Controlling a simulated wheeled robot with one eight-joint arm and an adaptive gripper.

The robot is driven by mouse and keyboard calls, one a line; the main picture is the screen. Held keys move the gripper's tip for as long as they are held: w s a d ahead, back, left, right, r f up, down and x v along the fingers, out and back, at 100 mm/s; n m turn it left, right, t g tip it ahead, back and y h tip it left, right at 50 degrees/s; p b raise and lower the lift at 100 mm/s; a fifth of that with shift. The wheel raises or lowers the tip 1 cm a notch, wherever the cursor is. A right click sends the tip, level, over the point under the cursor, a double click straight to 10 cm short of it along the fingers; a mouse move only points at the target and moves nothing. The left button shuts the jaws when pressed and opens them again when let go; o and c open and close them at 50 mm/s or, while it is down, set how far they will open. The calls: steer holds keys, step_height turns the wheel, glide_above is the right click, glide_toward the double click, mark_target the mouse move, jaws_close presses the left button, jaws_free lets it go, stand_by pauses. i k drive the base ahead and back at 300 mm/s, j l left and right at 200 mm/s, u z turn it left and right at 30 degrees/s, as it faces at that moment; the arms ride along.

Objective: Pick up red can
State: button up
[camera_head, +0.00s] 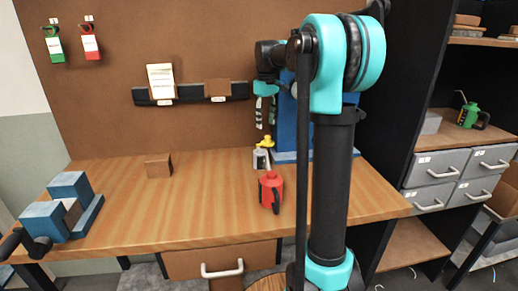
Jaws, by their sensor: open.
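The red can (271,190) stands upright on the wooden workbench (190,210), right of its middle and near the front edge. It has a dark handle or spout part on its front. My arm rises in the right half of the view and bends over towards the back panel. My gripper (264,126) hangs from it, pointing down, open and empty. In the picture it is above the can and apart from it. The fingertips are small and partly lost against the background.
A grey item with a yellow top (264,153) stands behind the can. A brown block (158,166) and a blue vise (70,208) are to the left. A blue panel (287,125) stands behind my arm. Grey drawers (437,167) and a green can (468,115) are at right.

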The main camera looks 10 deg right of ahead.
mark_target(270, 185)
steer(key=k, duration=1.15)
